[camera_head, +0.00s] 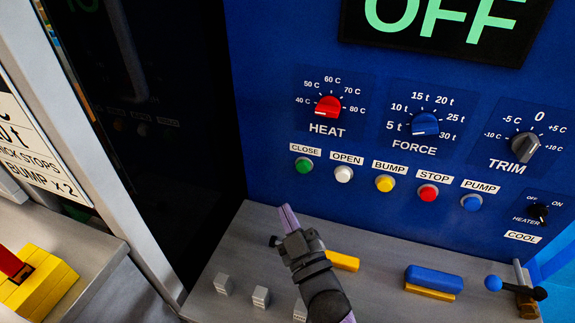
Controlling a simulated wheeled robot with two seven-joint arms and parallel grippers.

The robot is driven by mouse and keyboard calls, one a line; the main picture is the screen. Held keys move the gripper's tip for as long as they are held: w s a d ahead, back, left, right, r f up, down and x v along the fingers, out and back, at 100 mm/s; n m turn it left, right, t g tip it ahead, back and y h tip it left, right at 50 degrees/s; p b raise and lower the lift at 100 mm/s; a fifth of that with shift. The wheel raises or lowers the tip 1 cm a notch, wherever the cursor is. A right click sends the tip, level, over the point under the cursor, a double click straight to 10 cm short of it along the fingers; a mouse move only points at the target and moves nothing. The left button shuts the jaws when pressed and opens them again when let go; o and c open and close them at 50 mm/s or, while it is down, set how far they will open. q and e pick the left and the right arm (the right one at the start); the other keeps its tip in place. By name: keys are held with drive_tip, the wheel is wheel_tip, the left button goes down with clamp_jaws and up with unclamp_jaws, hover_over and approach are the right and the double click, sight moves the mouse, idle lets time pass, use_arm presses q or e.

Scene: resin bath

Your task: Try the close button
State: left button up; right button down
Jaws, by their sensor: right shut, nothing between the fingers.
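The close button (304,165) is a round green button under the CLOSE label, leftmost in the row on the blue panel (270,80). My right gripper (287,208) is shut and empty. In the picture its fingertips are below and a little left of the green button, apart from it. The gripper points up toward the panel from over the grey ledge. The display (445,25) above reads OFF in green. My left gripper is not in view.
White open (344,174), yellow bump (385,183), red stop (427,193) and blue pump (471,202) buttons continue the row. Knobs sit above. The grey ledge (385,290) holds small grey blocks, a yellow bar (343,261), a blue block (434,278) and a lever (515,287).

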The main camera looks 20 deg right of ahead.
sight(303, 166)
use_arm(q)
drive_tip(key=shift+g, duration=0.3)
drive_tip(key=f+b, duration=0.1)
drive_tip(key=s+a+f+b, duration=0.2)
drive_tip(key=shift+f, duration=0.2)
use_arm(e)
drive_tip(key=w+d, duration=0.4)
drive_tip(key=w, duration=0.3)
drive_tip(key=shift+w+d, duration=0.15)
drive_tip(key=shift+d, duration=0.15)
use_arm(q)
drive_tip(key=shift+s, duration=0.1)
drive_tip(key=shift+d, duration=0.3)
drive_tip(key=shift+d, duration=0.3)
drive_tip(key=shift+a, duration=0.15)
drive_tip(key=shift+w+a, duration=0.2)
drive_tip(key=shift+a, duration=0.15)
